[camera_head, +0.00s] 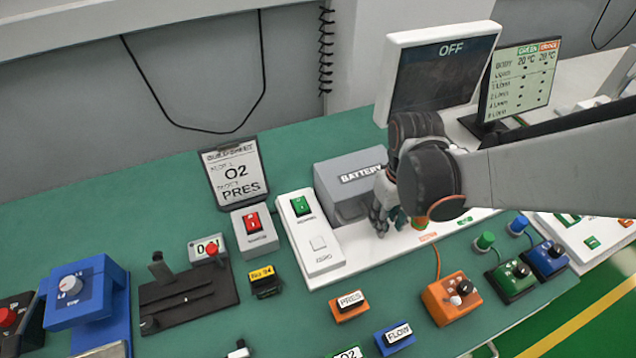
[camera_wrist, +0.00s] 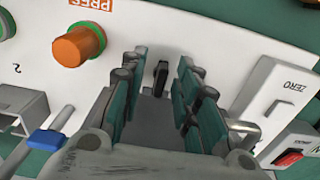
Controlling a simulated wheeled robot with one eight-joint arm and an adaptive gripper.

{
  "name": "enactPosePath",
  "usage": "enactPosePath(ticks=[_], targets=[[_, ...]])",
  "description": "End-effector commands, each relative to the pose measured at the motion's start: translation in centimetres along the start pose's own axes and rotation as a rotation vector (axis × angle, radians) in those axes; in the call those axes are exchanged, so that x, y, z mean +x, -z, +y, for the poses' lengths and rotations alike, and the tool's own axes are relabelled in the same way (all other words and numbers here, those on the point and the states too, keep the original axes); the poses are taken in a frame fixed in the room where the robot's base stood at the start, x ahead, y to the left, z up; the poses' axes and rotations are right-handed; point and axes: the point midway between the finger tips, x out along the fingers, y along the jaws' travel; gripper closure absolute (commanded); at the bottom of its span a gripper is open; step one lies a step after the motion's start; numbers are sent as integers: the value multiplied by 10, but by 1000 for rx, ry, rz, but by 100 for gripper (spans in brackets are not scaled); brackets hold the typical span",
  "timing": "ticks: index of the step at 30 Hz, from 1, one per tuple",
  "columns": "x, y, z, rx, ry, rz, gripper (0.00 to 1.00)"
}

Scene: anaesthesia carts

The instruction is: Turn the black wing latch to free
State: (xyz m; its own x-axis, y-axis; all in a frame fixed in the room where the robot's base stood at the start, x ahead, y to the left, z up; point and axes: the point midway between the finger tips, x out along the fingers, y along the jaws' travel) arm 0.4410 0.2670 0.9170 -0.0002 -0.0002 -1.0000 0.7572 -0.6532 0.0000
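The black wing latch (camera_wrist: 161,76) shows in the wrist view as a small upright dark piece on the white panel (camera_wrist: 205,30). It lies between the fingertips of my gripper (camera_wrist: 156,88). The green-padded fingers are apart, one set on each side of the latch, with gaps visible. I cannot tell how deep the latch sits between them. In the head view my gripper (camera_head: 387,218) points down at the front of the grey BATTERY box (camera_head: 338,178). The arm and fingers hide the latch there.
An orange knob (camera_wrist: 79,46) marked PRES is left of the fingers in the wrist view. A ZERO button block (camera_wrist: 276,92) is at right. In the head view a white unit with a green switch (camera_head: 302,206) stands left of my gripper. The OFF monitor (camera_head: 440,70) is behind.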

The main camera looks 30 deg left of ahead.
Motion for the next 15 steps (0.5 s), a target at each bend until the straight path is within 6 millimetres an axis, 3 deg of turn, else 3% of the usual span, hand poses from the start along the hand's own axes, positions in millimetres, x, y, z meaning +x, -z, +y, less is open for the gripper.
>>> enactPosePath(ticks=[3, 7, 15], targets=[[-2, -1, -6, -11, 0, 0, 71], [-2, -1, -6, -11, 0, 0, 100], [-2, -1, -6, -9, -2, 0, 100]])
